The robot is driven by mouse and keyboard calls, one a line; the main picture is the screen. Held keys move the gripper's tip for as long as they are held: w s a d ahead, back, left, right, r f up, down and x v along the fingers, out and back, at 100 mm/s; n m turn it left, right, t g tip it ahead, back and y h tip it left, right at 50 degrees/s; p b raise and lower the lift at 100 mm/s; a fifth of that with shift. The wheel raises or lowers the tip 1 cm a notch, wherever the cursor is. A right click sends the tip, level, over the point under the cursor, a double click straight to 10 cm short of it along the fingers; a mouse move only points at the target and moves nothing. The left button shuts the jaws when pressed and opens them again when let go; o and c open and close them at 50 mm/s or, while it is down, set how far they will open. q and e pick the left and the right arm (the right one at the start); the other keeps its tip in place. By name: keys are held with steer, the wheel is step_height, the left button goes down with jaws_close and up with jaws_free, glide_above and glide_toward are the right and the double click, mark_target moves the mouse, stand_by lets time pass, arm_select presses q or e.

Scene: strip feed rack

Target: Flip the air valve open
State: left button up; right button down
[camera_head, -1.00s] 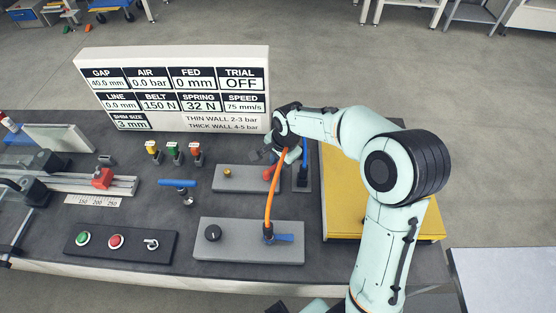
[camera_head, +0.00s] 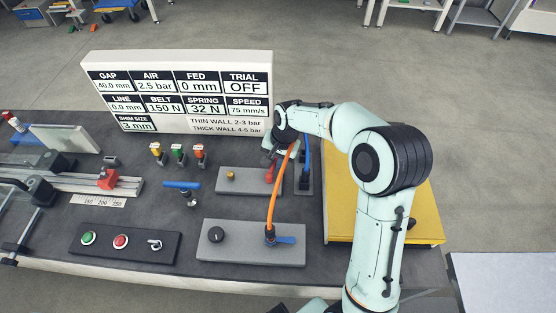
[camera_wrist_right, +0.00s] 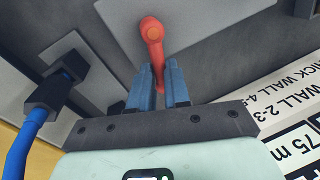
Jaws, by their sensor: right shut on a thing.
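The red valve lever (camera_head: 270,172) stands on a grey plate (camera_head: 235,183) below the display board. In the right wrist view the lever (camera_wrist_right: 151,35) shows its rounded red head on a pale plate, and its lower end runs between my blue fingertips. My right gripper (camera_wrist_right: 158,84) is shut on the lever. In the head view this gripper (camera_head: 270,150) is partly hidden by its own wrist. The display board (camera_head: 180,90) reads AIR 2.5 bar and TRIAL OFF. My left gripper is not in view.
An orange hose (camera_head: 275,200) rises from a front plate (camera_head: 230,255) with a black knob and blue handle. A blue hose (camera_head: 308,150) stands right of the lever. Several small coloured valves and a button panel (camera_head: 100,250) lie left. A yellow surface (camera_head: 338,215) is right.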

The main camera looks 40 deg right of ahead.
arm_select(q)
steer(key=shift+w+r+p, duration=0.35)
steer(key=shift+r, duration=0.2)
arm_select(e)
steer(key=shift+w+a+r+n, duration=0.1)
steer(key=shift+w+a+n, duration=0.15)
steer(key=shift+n, duration=0.5)
steer(key=shift+w+a+n, duration=0.1)
steer(key=shift+w+n, duration=0.15)
steer(key=shift+n, duration=0.5)
steer(key=shift+y, duration=0.3)
steer(key=c, duration=1.1)
jaws_free()
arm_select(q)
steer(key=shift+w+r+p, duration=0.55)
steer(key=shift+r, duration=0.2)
arm_select(e)
steer(key=v, duration=1.3)
steer(key=shift+w+r, duration=0.2)
steer(key=shift+w, duration=0.05)
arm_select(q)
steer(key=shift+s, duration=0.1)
arm_select(e)
steer(key=shift+s+a+f, duration=0.1)
